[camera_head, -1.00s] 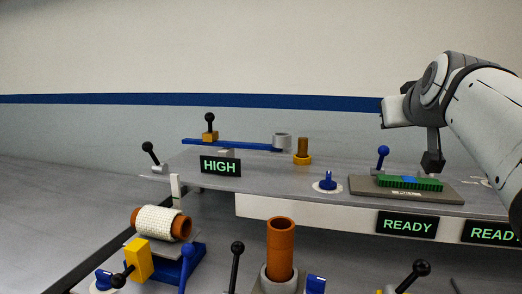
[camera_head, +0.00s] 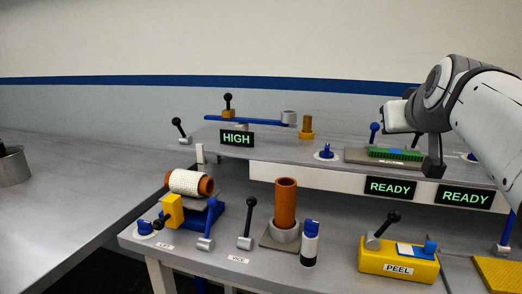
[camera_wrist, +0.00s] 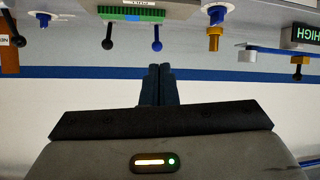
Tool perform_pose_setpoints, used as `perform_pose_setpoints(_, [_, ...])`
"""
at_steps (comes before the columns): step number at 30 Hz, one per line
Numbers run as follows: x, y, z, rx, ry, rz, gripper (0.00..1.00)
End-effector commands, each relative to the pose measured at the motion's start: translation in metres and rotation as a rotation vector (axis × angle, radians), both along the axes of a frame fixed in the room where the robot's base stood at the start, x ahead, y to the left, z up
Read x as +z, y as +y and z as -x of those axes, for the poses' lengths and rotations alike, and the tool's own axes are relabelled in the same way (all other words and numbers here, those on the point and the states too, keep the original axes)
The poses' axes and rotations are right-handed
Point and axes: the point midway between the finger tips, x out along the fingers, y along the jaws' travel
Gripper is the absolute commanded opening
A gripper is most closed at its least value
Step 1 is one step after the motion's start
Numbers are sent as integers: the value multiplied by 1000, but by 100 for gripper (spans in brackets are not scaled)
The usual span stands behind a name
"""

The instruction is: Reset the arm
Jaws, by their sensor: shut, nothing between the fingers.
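My gripper (camera_head: 433,170) hangs from my white arm at the right of the head view, in front of the upper shelf near the green board (camera_head: 396,153). In the wrist view my gripper (camera_wrist: 160,70) shows its two dark fingers pressed together, with nothing between them. The wrist picture is upside down, with the shelf along its top edge. The green board also shows in the wrist view (camera_wrist: 131,14), past the fingertips and apart from them.
The upper shelf carries a HIGH sign (camera_head: 237,139), a blue beam (camera_head: 245,121) and READY signs (camera_head: 390,187). Below stand a wound roll (camera_head: 188,183), a copper tube (camera_head: 286,203), a blue-capped bottle (camera_head: 309,245) and a yellow PEEL box (camera_head: 398,262). A metal pot (camera_head: 13,167) stands far left.

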Motion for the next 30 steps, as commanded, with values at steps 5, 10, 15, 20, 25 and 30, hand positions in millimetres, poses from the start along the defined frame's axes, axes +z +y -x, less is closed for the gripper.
perform_pose_setpoints(5, [-17, 20, 7, 27, 104, -44, 0])
perform_pose_setpoints(10, [-46, 44, 24, 53, 247, -94, 0])
perform_pose_setpoints(15, [-85, 80, 65, 85, 475, -147, 0])
perform_pose_setpoints(20, [-120, 105, 119, 94, 690, -167, 0])
perform_pose_setpoints(25, [-143, 116, 161, 89, 828, -165, 0])
perform_pose_setpoints(30, [-153, 119, 174, 86, 871, -161, 0])
